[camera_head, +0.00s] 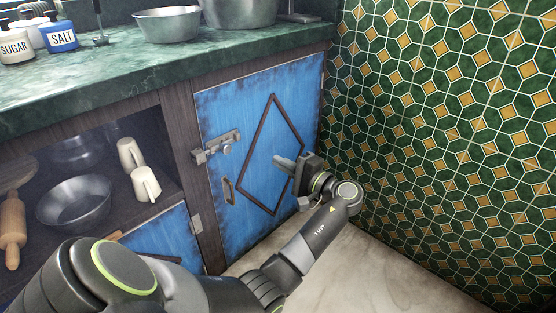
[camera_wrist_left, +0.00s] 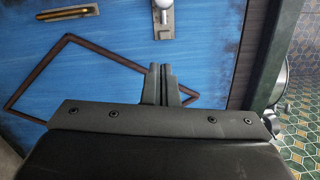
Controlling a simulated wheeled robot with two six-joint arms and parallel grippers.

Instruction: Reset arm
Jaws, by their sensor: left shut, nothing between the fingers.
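My left arm reaches in from the lower left of the head view. My left gripper (camera_head: 277,161) is in front of the blue cabinet door (camera_head: 229,103), over the right part of its dark diamond frame. In the left wrist view the gripper's two fingers (camera_wrist_left: 160,72) are together with nothing between them, and they point towards the blue door; I cannot tell whether they touch it. A metal latch (camera_head: 219,147) sits on the door's left edge, apart from the gripper. My right gripper is not in view.
A green tiled wall (camera_head: 450,120) stands close on the right. A green countertop (camera_head: 110,75) above holds a metal bowl (camera_head: 168,23) and jars. An open shelf on the left holds a bowl (camera_head: 75,204) and two mugs (camera_head: 145,184). The door has a small handle (camera_head: 229,191).

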